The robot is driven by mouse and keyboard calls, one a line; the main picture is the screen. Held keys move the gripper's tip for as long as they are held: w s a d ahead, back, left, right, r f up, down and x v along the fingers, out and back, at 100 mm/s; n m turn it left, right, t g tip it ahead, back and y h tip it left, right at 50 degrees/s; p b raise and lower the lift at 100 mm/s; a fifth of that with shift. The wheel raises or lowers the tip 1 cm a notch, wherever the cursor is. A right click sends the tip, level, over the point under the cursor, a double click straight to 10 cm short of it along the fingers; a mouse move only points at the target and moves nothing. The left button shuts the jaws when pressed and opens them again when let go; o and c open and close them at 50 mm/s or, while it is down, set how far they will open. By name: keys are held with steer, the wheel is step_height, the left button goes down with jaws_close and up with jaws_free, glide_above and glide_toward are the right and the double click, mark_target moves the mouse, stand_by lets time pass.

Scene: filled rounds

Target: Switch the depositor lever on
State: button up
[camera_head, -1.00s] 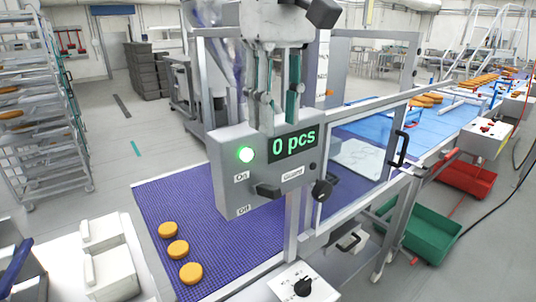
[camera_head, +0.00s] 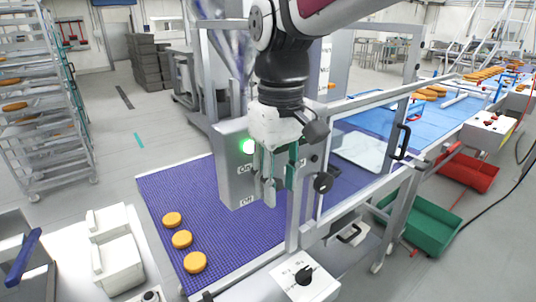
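The depositor's grey control box (camera_head: 232,185) hangs over the purple belt. My gripper (camera_head: 280,194) points down in front of the box, to the right of these labels. Its fingers look apart, with a gap between them. The lever is hidden behind my gripper, so its position and any contact cannot be told. The display is hidden too.
A black knob (camera_head: 323,182) sits just right of the box, by the frame post. Three orange rounds lie on the purple belt (camera_head: 170,190). A white box with a dial (camera_head: 304,276) stands in front. A glazed guard frame with a black handle (camera_head: 398,141) is at right.

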steer(key=shift+f, duration=0.1)
jaws_close()
steer(key=shift+w+a+r+g+h+p, duration=0.25)
steer(key=shift+r+g+h+p, duration=0.3)
steer(key=shift+g, duration=0.25)
steer(key=shift+d, duration=0.1)
jaws_free()
